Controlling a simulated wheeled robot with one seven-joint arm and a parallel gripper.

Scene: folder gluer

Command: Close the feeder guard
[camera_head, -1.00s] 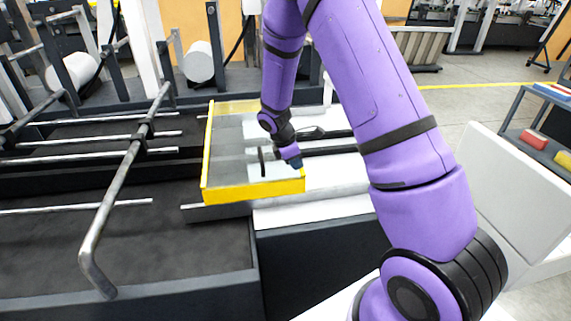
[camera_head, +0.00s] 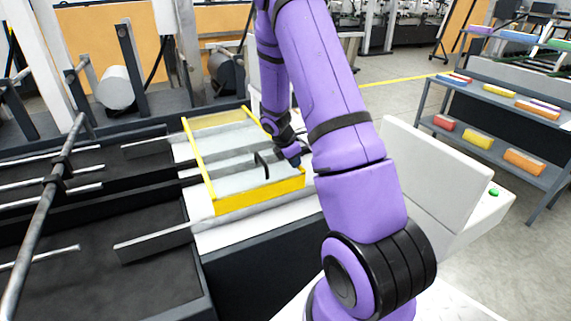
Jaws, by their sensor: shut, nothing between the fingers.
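The feeder guard (camera_head: 258,200) is a yellow frame with a clear panel. It lies low over the white feeder bed (camera_head: 225,238) in the middle of the head view. A dark upright handle (camera_head: 265,166) stands on the guard near its front edge. My gripper (camera_head: 295,162) is shut with nothing in it, just right of the handle over the guard's front right part. I cannot tell whether it touches the handle or guard. My purple arm hides the guard's right side.
Metal rods and dark trays (camera_head: 110,200) lie left of the guard. A pale panel (camera_head: 435,175) stands right of my arm. A shelf unit (camera_head: 500,125) with coloured boxes is at the right. Open floor (camera_head: 390,95) shows behind the pale panel.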

